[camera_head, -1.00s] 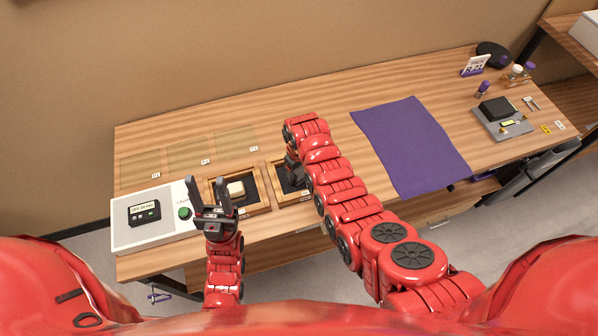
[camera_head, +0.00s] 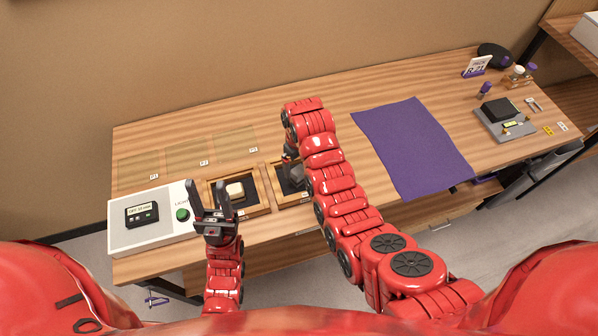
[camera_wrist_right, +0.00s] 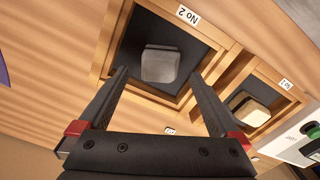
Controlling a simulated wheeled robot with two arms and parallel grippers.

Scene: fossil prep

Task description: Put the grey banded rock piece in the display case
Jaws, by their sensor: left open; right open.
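A grey rock piece (camera_wrist_right: 160,65) lies inside the wooden, dark-lined display case marked No 2 (camera_wrist_right: 212,85) in the right wrist view; its bands are too faint to make out. My right gripper (camera_wrist_right: 160,76) is open above it, with a finger to either side in the picture and nothing between them. In the head view my right gripper (camera_head: 291,172) is over this case (camera_head: 272,172), and the arm hides much of it. My left gripper (camera_head: 212,184) is open and empty, in front of the neighbouring case (camera_head: 258,183).
The neighbouring case holds a cream piece (camera_head: 235,190). A white box with a green button (camera_head: 182,214) stands at the left. A purple cloth (camera_head: 412,145) lies to the right, clear. Tan marked patches (camera_head: 187,152) lie empty behind the cases.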

